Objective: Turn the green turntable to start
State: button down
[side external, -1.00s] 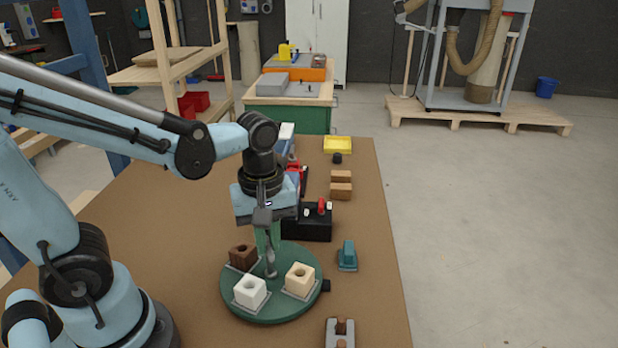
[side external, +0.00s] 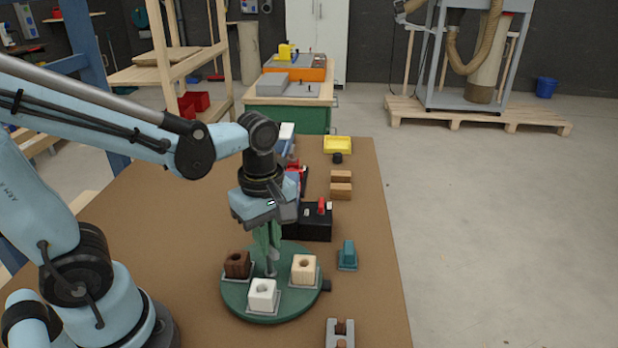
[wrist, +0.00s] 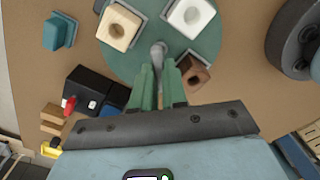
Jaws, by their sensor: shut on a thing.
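The green turntable (side external: 238,296) is a round disc lying on the brown table. It carries three blocks with holes in their tops: a dark brown block (side external: 237,264) at left, a white block (side external: 262,295) at front and a pale wood block (side external: 304,269) at right. A grey metal post (side external: 271,271) stands at its middle. My gripper (side external: 268,256) points down with its green fingers shut on this post. In the wrist view, the post (wrist: 158,50) shows between the fingertips (wrist: 158,72). A small black piece (side external: 326,286) sits at the disc's right edge.
A teal block (side external: 347,255) stands right of the disc. A black box with a red knob (side external: 308,224) stands behind it. A grey fixture (side external: 340,334) is at the front edge. Wooden blocks (side external: 341,184) and a yellow tray (side external: 337,144) lie farther back.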

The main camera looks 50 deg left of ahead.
dwell(0.5)
jog(key=c, duration=1.2)
grip_release()
jog(key=shift+o, duration=0.2)
jog(key=shift+r, duration=0.1)
notch_tip(320, 180, up, 12)
notch_tip(320, 180, down, 7)
jog(key=w+a+m+t, duration=0.2)
jog(key=m+t, duration=0.5)
jog(key=m, duration=1)
jog(key=shift+w+m, duration=0.35)
jog(key=shift+m, duration=0.05)
